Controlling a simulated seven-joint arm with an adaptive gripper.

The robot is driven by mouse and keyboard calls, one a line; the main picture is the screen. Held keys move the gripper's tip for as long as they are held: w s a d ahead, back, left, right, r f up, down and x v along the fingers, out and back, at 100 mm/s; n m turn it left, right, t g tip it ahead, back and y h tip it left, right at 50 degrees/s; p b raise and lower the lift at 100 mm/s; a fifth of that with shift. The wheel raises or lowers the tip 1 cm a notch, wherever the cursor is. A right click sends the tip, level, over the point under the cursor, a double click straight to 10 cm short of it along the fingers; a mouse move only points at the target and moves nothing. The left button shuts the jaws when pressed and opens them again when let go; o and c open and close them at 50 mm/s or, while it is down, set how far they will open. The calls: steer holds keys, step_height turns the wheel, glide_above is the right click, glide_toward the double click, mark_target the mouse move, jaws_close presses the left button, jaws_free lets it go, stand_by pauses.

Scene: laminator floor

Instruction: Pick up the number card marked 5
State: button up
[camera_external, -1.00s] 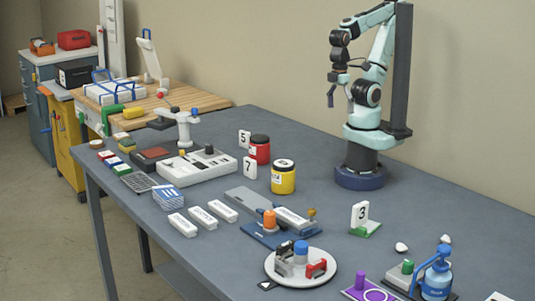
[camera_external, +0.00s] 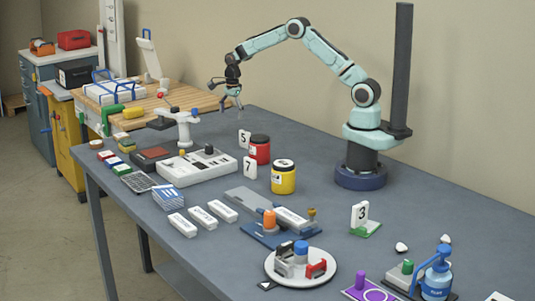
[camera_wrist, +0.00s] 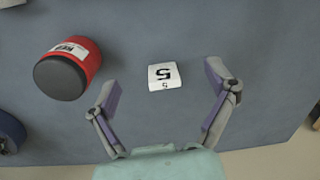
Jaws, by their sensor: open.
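The number card marked 5 (camera_external: 244,139) stands upright on the grey-blue table, just left of the red jar, in the external view. In the wrist view the card (camera_wrist: 164,76) lies ahead of and between my spread fingers, apart from both. My gripper (camera_external: 232,104) is open and empty, above the table and a little up and left of the card. Its two fingers (camera_wrist: 165,90) show wide apart in the wrist view.
A red jar (camera_external: 260,150) stands close beside the card; it also shows in the wrist view (camera_wrist: 68,68). A card marked 7 (camera_external: 250,167) and a yellow jar (camera_external: 284,177) stand nearer the camera. A white device (camera_external: 195,166) lies to the left.

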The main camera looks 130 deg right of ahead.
steer(key=m, duration=0.2)
glide_toward(245, 147)
steer(key=shift+s+d+y, duration=0.35)
steer(key=shift+d+y, duration=0.05)
steer(key=shift+d, duration=0.4)
steer(key=shift+n, duration=0.3)
step_height(245, 147, down, 6)
steer(key=shift+w, duration=0.1)
steer(key=c, duration=1.2)
